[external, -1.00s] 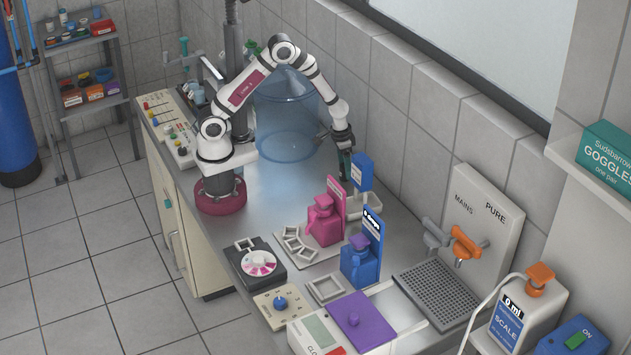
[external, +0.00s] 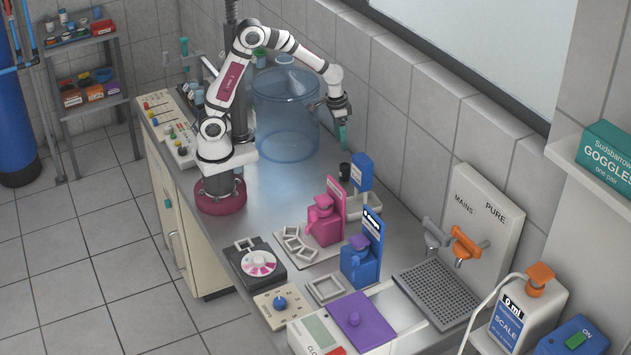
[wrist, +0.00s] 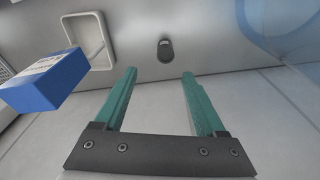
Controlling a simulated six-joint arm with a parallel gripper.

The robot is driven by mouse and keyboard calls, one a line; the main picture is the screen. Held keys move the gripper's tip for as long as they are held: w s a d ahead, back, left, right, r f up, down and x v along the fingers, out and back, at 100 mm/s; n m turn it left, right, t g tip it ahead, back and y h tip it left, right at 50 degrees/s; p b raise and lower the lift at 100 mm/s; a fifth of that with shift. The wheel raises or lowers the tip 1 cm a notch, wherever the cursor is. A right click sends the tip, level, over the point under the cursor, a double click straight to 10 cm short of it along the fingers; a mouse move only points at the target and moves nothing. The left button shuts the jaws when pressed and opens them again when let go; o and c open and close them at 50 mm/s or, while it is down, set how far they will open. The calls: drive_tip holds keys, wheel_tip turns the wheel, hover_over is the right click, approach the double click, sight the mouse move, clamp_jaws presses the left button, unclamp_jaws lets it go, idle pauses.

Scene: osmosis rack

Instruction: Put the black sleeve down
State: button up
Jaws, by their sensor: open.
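The black sleeve (external: 345,170) stands on the metal bench near the wall, just left of the small blue box in the external view. It also shows in the wrist view (wrist: 165,50), seen from above as a dark ring on the bench, apart from my fingers. My gripper (external: 343,147) is above the sleeve, with teal fingers pointing down. In the wrist view my gripper (wrist: 160,82) is open, with a wide empty gap between the fingers.
A blue box (external: 362,172) stands close beside the sleeve, with a pale tray (external: 366,207) by it. A large clear blue tank (external: 287,130) is to the left. Pink (external: 322,220) and blue (external: 359,262) bottles stand nearer the front. The bench between tank and bottles is clear.

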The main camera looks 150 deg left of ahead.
drive_tip(key=w+d+r+m, duration=0.3)
drive_tip(key=w+d+m, duration=0.2)
drive_tip(key=d, duration=0.6)
drive_tip(key=w+d+r+m, duration=0.35)
drive_tip(key=d+m, duration=0.25)
drive_tip(key=d, duration=0.4)
drive_tip(key=s+d+m, duration=0.6)
drive_tip(key=d+m, duration=0.3)
drive_tip(key=d, duration=0.4)
drive_tip(key=shift+s+r+m+g, duration=0.15)
drive_tip(key=shift+s+m+g, duration=0.05)
drive_tip(key=shift+m+g, duration=0.1)
